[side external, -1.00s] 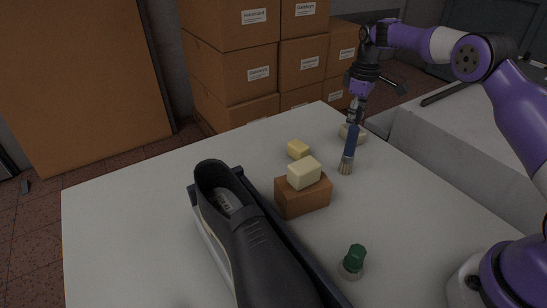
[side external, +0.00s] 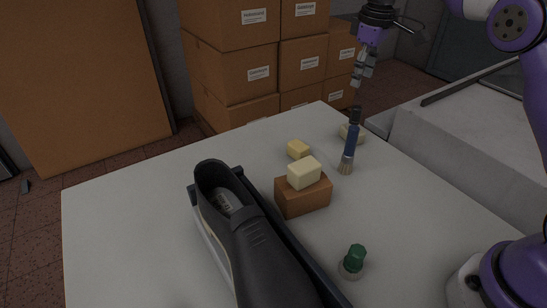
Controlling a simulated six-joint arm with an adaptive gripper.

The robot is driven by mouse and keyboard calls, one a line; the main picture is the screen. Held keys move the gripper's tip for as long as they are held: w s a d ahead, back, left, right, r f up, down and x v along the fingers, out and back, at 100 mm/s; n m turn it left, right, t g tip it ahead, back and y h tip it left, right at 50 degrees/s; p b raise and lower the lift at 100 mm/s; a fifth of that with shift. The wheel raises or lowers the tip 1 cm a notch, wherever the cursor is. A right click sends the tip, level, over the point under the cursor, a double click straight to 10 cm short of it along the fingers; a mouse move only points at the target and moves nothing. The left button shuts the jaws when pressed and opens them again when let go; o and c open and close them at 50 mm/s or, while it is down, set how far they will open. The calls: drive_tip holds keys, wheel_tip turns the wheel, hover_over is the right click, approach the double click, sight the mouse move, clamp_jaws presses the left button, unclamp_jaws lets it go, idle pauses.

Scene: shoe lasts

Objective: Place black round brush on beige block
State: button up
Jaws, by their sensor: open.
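A slim brush with a blue handle (side external: 351,139), a black top end and tan bristles stands nearly upright, bristles down, on the white table. I see no other brush; its handle is blue rather than black. A pale beige block (side external: 304,173) rests on top of a brown block (side external: 303,196), left of the brush. Another beige block (side external: 345,132) lies behind the brush and is partly hidden by it. My gripper (side external: 360,79) is open and empty, above the brush and apart from its top end.
A small yellow block (side external: 298,149) lies behind the brown block. A dark shoe (side external: 245,235) fills the front middle. A green-capped jar (side external: 353,261) stands at front right. The table's left side (side external: 125,220) is clear. Cardboard boxes (side external: 235,75) are stacked beyond the table.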

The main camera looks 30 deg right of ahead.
drive_tip(key=s+a+r+m+t, duration=0.1)
drive_tip(key=s+a+r, duration=0.25)
drive_tip(key=s, duration=0.25)
drive_tip(key=s+a+r+m+t, duration=0.1)
drive_tip(key=s+a+r+t, duration=0.1)
drive_tip(key=s+a, duration=0.3)
drive_tip(key=s+a+f+m+t, duration=0.1)
drive_tip(key=s+f, duration=0.4)
drive_tip(key=s, duration=0.6)
drive_tip(key=shift+a+m+t, duration=0.3)
